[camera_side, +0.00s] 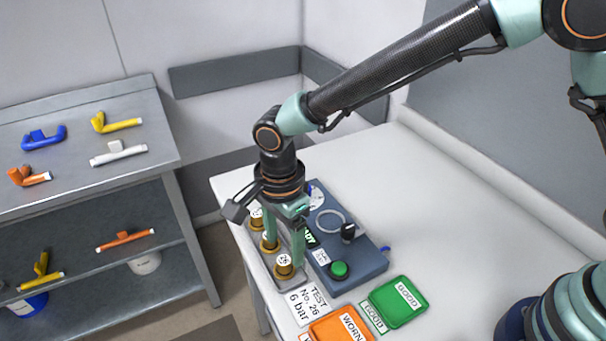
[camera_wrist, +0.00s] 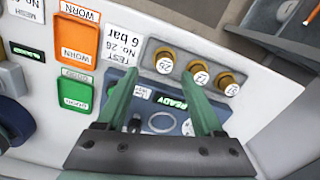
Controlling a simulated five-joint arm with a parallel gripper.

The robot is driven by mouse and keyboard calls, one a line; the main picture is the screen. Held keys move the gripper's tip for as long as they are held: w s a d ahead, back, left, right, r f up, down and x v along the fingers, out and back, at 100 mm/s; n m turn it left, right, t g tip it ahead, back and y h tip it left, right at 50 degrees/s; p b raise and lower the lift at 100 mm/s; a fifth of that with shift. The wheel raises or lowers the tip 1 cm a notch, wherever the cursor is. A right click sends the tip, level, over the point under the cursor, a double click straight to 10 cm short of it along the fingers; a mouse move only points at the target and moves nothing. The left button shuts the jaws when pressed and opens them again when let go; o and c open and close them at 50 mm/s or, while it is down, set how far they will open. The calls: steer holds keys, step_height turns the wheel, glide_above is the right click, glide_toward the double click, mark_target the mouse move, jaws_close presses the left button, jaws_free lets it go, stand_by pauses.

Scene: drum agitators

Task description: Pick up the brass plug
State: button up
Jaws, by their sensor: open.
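Three brass plugs with white numbered tops stand in a row in a grey holder (camera_wrist: 144,50). The plug nearest the side camera (camera_side: 284,264) appears to read 26, and it shows at the left of the row in the wrist view (camera_wrist: 163,61). The middle plug (camera_wrist: 197,74) and the last plug (camera_wrist: 231,84) show clearly there; in the side view my fingers partly cover the row. My gripper (camera_side: 284,250) points down, open and empty, with its fingertips near the row. In the wrist view the fingers (camera_wrist: 160,78) are spread, with the 26 plug beyond the gap.
A blue test unit (camera_side: 352,268) with a green button (camera_side: 339,270) stands beside the holder. A card (camera_side: 309,302) reads TEST No. 26, 6 bar. A green GOOD tray (camera_side: 399,302) and an orange WORN tray (camera_side: 341,325) lie in front. The white bench behind is clear.

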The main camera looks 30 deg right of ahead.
mark_target(284, 260)
steer(key=shift+w+f, duration=0.2)
steer(key=shift+f, duration=1.25)
steer(key=shift+w+f, duration=0.2)
steer(key=shift+f, duration=1.2)
jaws_close()
